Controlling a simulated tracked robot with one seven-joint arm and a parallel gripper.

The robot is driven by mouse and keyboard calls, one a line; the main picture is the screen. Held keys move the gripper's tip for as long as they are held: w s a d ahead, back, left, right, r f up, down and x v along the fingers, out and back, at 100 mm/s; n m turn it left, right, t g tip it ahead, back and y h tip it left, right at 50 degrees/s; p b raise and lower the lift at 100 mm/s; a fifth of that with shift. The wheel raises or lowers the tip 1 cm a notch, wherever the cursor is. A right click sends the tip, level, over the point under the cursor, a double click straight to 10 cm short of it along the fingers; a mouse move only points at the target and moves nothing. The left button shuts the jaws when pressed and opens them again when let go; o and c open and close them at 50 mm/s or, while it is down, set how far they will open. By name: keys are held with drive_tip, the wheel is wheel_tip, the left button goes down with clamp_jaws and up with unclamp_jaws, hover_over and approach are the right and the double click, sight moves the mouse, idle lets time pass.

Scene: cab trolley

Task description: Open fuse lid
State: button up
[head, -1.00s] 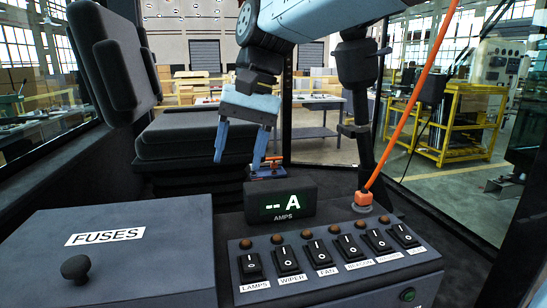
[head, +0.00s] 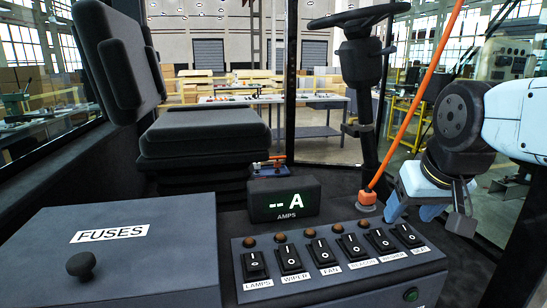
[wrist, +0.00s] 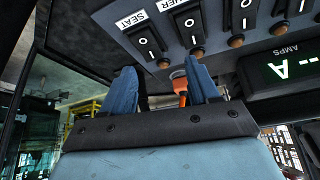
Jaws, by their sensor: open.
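The fuse lid (head: 150,235) is a dark grey box top at the lower left of the head view. It lies closed, with a white FUSES label (head: 109,234) and a round black knob (head: 81,265) near its front left. My gripper (head: 432,215) is at the right of the head view, beyond the right end of the switch panel and far from the lid. Its blue fingers are apart and empty; they also show in the wrist view (wrist: 165,88). The lid is not in the wrist view.
The switch panel (head: 330,280) with several rocker switches sits right of the lid. An amps display (head: 284,199) stands behind it. An orange lever (head: 412,100) rises from a base near my gripper. A seat (head: 205,130) and steering column (head: 365,100) stand behind.

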drive_tip(key=shift+s+d+f, duration=0.1)
drive_tip(key=shift+d+f, duration=0.05)
drive_tip(key=shift+d, duration=0.05)
drive_tip(key=w+a+r+n+y, duration=0.1)
drive_tip(key=w+a+r+n, duration=0.15)
drive_tip(key=a, duration=0.35)
drive_tip(key=w+a+r+n, duration=0.1)
drive_tip(key=a+r, duration=0.2)
drive_tip(key=a, duration=0.2)
wheel_tip(320, 180, up, 9)
drive_tip(key=n+g+y, duration=0.3)
drive_tip(key=n, duration=0.5)
hover_over(80, 259)
drive_tip(key=s+d, duration=0.3)
drive_tip(key=d, duration=0.2)
drive_tip(key=x, duration=1.3)
drive_tip(key=shift+s+f, duration=0.1)
drive_tip(key=shift+f, duration=0.05)
drive_tip(key=shift+c, duration=0.4)
clamp_jaws()
